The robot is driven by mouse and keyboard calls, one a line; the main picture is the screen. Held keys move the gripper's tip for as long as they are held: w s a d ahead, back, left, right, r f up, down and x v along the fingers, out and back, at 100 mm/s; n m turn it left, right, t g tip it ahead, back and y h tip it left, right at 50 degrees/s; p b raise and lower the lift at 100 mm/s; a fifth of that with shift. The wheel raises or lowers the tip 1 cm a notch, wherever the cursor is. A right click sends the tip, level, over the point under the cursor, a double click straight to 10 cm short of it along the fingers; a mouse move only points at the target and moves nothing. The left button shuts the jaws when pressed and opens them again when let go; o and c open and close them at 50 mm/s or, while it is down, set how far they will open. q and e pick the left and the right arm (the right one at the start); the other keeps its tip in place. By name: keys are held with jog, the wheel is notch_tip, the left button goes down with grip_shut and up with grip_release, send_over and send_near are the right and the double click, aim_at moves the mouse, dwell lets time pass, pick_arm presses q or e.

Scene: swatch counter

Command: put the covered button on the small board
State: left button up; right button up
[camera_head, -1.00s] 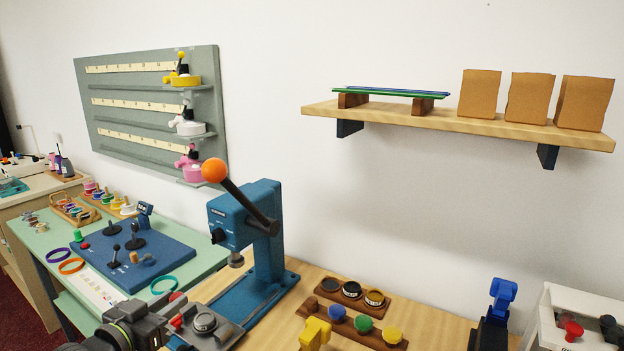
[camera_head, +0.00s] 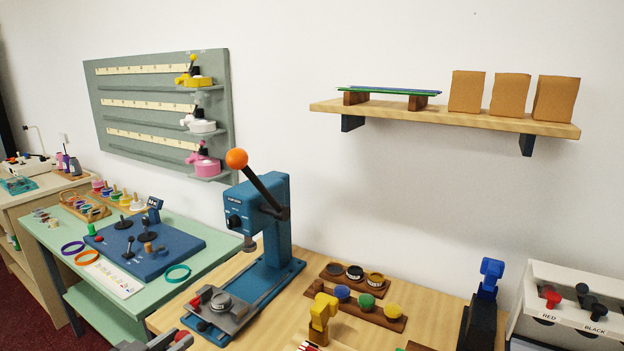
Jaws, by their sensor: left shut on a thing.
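My left gripper (camera_head: 182,340) is at the bottom edge, cut off by the frame, in front and left of the blue press (camera_head: 277,235). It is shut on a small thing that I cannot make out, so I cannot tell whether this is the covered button. The press's grey sliding plate (camera_head: 237,319) carries a round grey die (camera_head: 220,303). Two small brown boards stand right of the press. The rear one (camera_head: 336,268) holds several dark and gold-rimmed round pieces; the front one (camera_head: 378,319) holds blue, green and yellow buttons. Which is the small board is unclear. My right gripper is out of view.
A yellow tool (camera_head: 321,312) stands before the front board. A blue-headed black stand (camera_head: 483,315) and a white bin (camera_head: 560,300) are at right. The orange-balled press lever (camera_head: 237,159) juts up. Bare wooden counter (camera_head: 435,310) lies between.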

pick_arm(q)
jog(key=shift+m+h, duration=0.5)
jog(key=shift+h, duration=0.1)
jog(key=s+d, duration=0.1)
jog(key=s, duration=0.2)
jog(key=s+d, duration=0.2)
jog(key=s, duration=0.2)
jog(key=s+d+f, duration=0.1)
jog(key=s, duration=0.3)
jog(key=shift+d, duration=0.35)
jog(key=d+r+m+g+h, duration=0.3)
jog(key=d+m+g+h, duration=0.1)
jog(key=d, duration=0.3)
jog(key=d+r+m+g+h, duration=0.3)
jog(key=d+r+m+g, duration=0.15)
jog(key=d, duration=0.25)
jog(key=shift+w+d+f+m+g, duration=0.1)
jog(key=shift+w+f+m+g, duration=0.4)
jog(key=shift+f+m+g, duration=1.15)
jog(key=shift+w+d+f+m+g, duration=0.2)
jog(key=shift+w+m+g, duration=0.35)
jog(key=shift+m+g, duration=1.35)
jog(key=shift+w+d+f+m+g, duration=0.1)
jog(key=shift+w+f+m+g, duration=0.6)
jog(key=shift+g, duration=2.1)
